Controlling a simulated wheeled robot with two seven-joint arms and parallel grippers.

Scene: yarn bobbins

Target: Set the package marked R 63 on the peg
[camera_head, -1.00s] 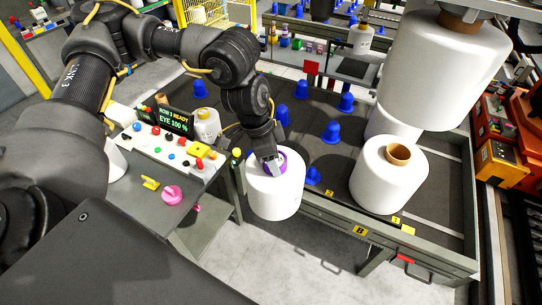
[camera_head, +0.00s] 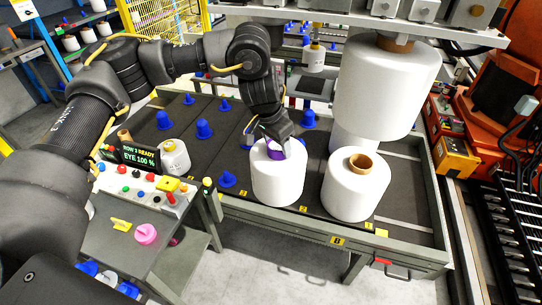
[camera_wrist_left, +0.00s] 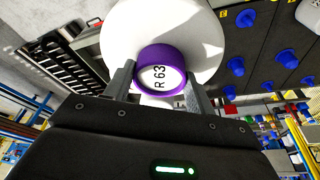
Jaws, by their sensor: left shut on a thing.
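The package marked R 63 (camera_head: 278,182) is a white yarn bobbin with a purple core (camera_wrist_left: 181,55). The mark shows on the core's end in the left wrist view. My left gripper (camera_head: 273,148) is shut on the core from above and holds the package upright over the front part of the dark peg table. Blue pegs stand on the table, among them one at the front left (camera_head: 228,180), one farther back (camera_head: 204,129) and one behind the package (camera_head: 308,118). The package hides the table under it, so I cannot tell whether a peg is below. My right gripper is not in view.
A white bobbin with a brown core (camera_head: 355,188) stands close to the right of the package. A larger white bobbin (camera_head: 386,90) hangs behind it. A control console (camera_head: 150,185) is at the left. The table's front rail (camera_head: 330,238) runs below the package.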

